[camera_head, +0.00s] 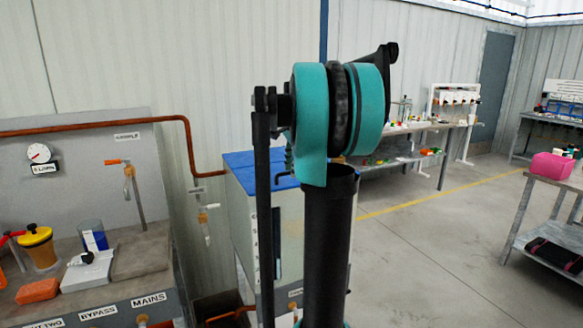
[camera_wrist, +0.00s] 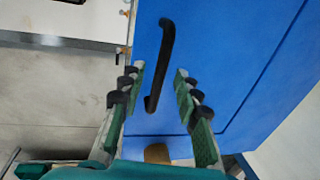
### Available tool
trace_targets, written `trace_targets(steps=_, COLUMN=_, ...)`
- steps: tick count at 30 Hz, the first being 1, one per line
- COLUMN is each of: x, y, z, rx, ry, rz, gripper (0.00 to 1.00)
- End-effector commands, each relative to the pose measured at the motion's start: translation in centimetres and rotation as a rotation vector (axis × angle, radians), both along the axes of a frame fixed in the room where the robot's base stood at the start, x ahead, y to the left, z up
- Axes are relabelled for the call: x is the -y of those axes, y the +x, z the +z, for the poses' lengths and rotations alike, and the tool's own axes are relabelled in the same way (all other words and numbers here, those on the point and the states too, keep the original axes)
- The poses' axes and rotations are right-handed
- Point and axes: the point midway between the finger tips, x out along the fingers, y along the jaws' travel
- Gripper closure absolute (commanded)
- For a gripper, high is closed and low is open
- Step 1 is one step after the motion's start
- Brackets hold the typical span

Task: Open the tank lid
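The tank (camera_head: 239,222) is a pale box with lettering on its front, in the middle of the head view behind my arm. Its blue lid (camera_head: 240,159) lies flat on top and looks closed; my arm hides its right part. In the wrist view the blue lid (camera_wrist: 235,50) fills the middle and right, with a black bar handle (camera_wrist: 165,45) on it. My gripper (camera_wrist: 160,72) is open, its green-padded fingers to the left and right of the handle's lower part. I see no contact with the handle. I cannot make out my gripper in the head view.
A bench with a pressure gauge (camera_head: 39,154), a yellow-lidded jar (camera_head: 38,247) and an orange block (camera_head: 37,290) stands left of the tank. A copper pipe (camera_head: 160,119) runs along the wall to the tank. Workbenches stand at the back; the floor (camera_head: 420,260) at right is clear.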

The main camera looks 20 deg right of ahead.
Motion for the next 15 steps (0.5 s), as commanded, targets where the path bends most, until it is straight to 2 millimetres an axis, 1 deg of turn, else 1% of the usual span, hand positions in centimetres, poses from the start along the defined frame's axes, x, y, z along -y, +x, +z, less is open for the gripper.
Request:
trace_targets(steps=6, x=0.00, y=0.02, z=-0.03, rx=0.000, ry=0.000, rz=0.000, gripper=0.68)
trace_targets(steps=8, x=0.00, y=0.01, z=-0.02, rx=0.000, ry=0.000, rz=0.000, gripper=0.74)
trace_targets(steps=14, x=0.00, y=0.01, z=-0.01, rx=0.000, ry=0.000, rz=0.000, gripper=0.99)
trace_targets(steps=15, x=0.01, y=0.01, z=-0.01, rx=0.000, ry=0.000, rz=0.000, gripper=1.00)
